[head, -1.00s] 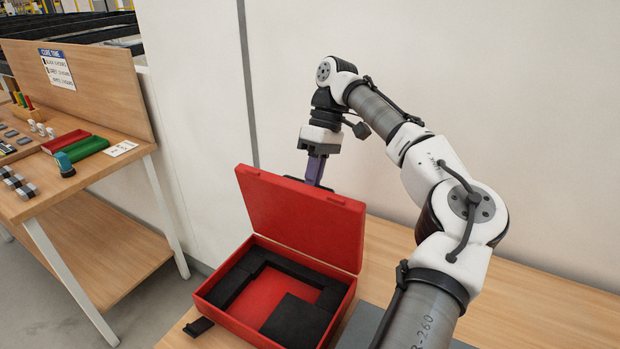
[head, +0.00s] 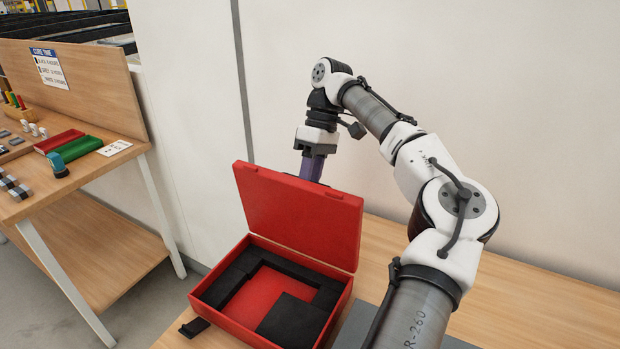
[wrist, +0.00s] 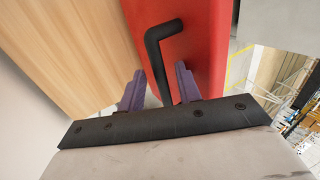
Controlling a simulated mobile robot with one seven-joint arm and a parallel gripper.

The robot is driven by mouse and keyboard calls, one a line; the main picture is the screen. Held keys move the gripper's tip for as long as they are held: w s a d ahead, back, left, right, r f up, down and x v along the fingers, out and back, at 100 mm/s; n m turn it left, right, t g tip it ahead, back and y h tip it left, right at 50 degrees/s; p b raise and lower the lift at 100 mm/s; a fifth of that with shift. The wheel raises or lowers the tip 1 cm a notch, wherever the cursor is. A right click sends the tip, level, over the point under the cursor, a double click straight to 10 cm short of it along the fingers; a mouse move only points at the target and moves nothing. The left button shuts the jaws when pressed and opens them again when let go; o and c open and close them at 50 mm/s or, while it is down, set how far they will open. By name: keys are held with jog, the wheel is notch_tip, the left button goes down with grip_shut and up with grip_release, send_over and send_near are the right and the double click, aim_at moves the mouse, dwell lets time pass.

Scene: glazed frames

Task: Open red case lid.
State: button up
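The red case (head: 235,318) sits on the wooden table with its lid (head: 298,212) raised, standing up and leaning back a little. Black foam lines the inside around a bare red floor. My gripper (head: 312,178) is behind the lid's top edge; its fingertips are hidden by the lid in the head view. In the wrist view my gripper (wrist: 160,82) has its two purple fingers apart, one on each side of a bent black handle (wrist: 158,60) in front of the red surface (wrist: 203,50). I cannot tell whether a finger touches the handle.
A black latch piece (head: 194,328) sticks out at the case's front left. A grey flat plate (head: 358,325) lies right of the case. The wall stands close behind. A second wooden table (head: 50,195) with small parts is at the left, across a gap.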

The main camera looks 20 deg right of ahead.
jog(key=shift+w+d+r, duration=0.1)
jog(key=v, duration=0.7)
dwell(0.6)
jog(key=shift+r, duration=0.1)
jog(key=shift+w, duration=0.1)
dwell(0.5)
